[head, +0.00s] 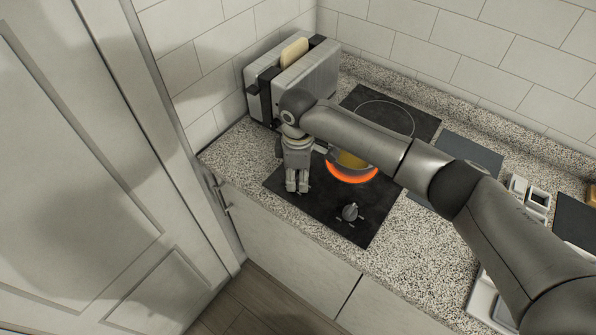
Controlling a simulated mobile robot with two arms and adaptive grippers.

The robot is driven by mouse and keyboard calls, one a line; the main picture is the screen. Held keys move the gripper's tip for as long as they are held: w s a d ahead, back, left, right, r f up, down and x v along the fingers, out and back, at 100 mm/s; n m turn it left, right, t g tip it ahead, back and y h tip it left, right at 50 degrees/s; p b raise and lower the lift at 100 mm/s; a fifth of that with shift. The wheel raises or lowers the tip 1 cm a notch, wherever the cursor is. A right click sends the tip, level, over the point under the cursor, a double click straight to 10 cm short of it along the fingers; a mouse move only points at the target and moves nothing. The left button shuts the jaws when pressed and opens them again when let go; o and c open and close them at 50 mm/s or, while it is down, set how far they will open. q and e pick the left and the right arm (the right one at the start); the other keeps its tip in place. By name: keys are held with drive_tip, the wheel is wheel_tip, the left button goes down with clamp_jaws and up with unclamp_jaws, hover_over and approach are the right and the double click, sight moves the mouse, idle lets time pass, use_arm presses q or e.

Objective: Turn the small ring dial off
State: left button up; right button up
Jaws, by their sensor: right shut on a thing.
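The black cooktop (332,222) lies in the stone counter. Its front ring (352,177) glows orange, with a pan with yellow contents (350,160) on it, partly behind my right arm. My right gripper (297,187) points down at the cooktop's front left, its fingers closed around the small ring dial, which they hide. A second dial (349,211), grey and round, stands uncovered to the right of the gripper. My left gripper is out of view.
A steel toaster (292,80) with a bread slice (294,52) stands behind the gripper, against the wall. An unlit large ring (385,115) lies at the back. Small white dishes (537,200) stand at right. A pale door (75,170) is at left.

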sight(298, 177)
drive_tip(key=shift+n+p, duration=0.35)
drive_tip(key=shift+n, duration=0.95)
drive_tip(key=o, duration=1)
drive_tip(key=shift+r, duration=0.3)
wheel_tip(298, 177, up, 12)
drive_tip(key=shift+f, duration=0.25)
drive_tip(key=shift+f, duration=0.1)
